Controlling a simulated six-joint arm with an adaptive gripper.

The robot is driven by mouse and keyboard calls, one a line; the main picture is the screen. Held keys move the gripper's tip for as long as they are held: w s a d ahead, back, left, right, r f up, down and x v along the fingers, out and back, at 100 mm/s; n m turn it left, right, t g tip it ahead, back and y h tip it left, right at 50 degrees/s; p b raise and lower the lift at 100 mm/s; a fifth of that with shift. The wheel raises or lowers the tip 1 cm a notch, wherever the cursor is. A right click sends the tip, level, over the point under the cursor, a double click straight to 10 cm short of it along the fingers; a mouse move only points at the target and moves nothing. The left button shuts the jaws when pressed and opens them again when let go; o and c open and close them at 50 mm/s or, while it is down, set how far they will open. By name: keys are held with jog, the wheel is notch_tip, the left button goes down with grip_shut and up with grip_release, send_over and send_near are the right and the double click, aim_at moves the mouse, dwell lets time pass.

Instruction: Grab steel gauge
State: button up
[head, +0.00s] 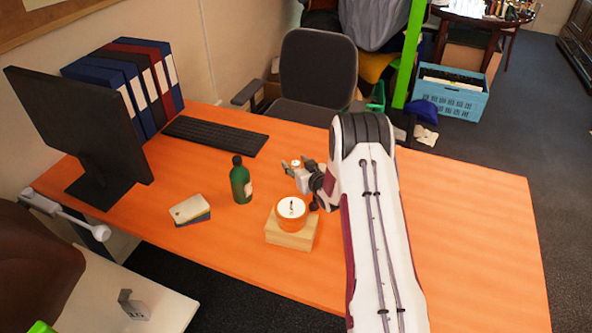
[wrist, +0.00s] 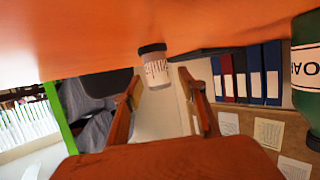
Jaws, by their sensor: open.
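A grey angled piece with dark marks, which looks like the steel gauge (head: 134,306), stands on the white side surface at the lower left in the head view. It does not show in the wrist view. My gripper (head: 297,174) is far from it, low over the orange desk right of the green bottle. In the wrist view my gripper (wrist: 160,76) has its two fingers apart with nothing held. A small white labelled jar (wrist: 156,70) with a dark end shows beyond and between the fingertips; whether it touches them I cannot tell.
The orange desk (head: 450,230) holds a green bottle (head: 241,184), a wooden block (head: 290,238) under an orange round piece with a white top (head: 291,208), stacked cards (head: 190,209), a keyboard (head: 215,135) and a monitor (head: 75,120). The white side surface (head: 170,310) is lower left.

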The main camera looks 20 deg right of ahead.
aim_at(296, 163)
dwell(0.3)
grip_shut()
jog(key=shift+r, duration=0.1)
jog(key=shift+r, duration=4.95)
